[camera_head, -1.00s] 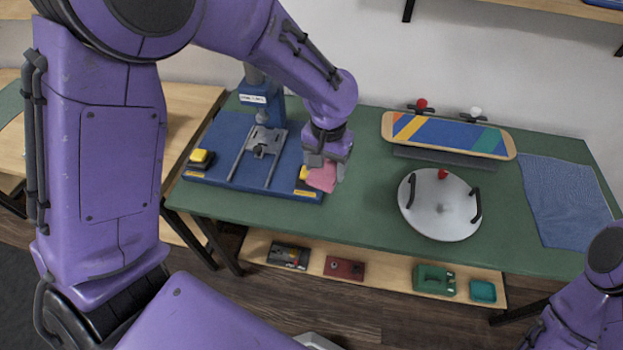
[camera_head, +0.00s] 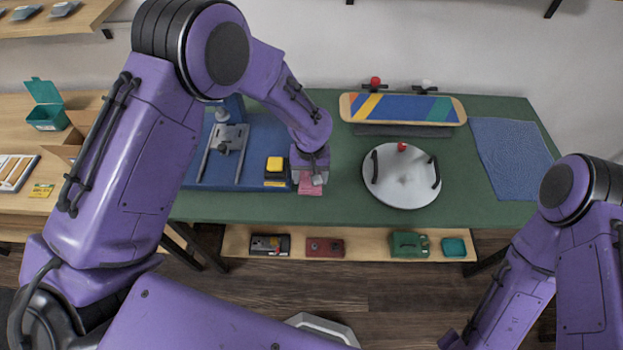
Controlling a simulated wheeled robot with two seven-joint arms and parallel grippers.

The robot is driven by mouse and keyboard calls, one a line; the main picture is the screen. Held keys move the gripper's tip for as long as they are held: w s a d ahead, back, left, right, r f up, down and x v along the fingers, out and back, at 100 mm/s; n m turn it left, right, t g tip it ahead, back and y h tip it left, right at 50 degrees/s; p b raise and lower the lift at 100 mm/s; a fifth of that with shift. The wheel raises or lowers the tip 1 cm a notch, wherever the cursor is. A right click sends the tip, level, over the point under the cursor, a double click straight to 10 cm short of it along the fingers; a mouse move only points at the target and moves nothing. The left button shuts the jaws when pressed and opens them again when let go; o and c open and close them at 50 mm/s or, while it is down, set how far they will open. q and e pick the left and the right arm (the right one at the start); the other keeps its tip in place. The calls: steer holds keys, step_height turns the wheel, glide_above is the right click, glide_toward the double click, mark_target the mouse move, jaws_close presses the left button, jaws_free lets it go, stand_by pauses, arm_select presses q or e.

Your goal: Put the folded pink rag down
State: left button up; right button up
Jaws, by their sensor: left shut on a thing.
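The folded pink rag (camera_head: 311,189) is at my left gripper (camera_head: 311,180), near the right edge of the blue press base on the green table (camera_head: 350,205). My left gripper is shut on the rag and points down. The rag shows below the fingers, low over the green top or touching it; I cannot tell which. The gripper hides part of the rag. My right arm is at the right edge of the view; its gripper (camera_head: 449,340) is only partly visible at the bottom, away from the table.
The blue press base (camera_head: 262,150) with a yellow button (camera_head: 275,164) is just left of the rag. A round grey plate with handles (camera_head: 402,190) is to the right. A skateboard deck (camera_head: 403,108) stands behind. A blue cloth (camera_head: 512,158) lies far right. Green surface between is clear.

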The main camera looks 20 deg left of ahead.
arm_select(q)
steer(key=f, duration=0.1)
steer(key=f+p, duration=0.1)
steer(key=f, duration=0.1)
steer(key=shift+w+f, duration=0.3)
steer(key=shift+f, duration=0.05)
steer(key=shift+f, duration=0.2)
steer(key=o, duration=0.9)
steer(key=shift+o, duration=0.2)
steer(key=shift+r, duration=0.15)
step_height(320, 180, up, 12)
steer(key=shift+r+b, duration=0.1)
steer(key=shift+b, duration=0.85)
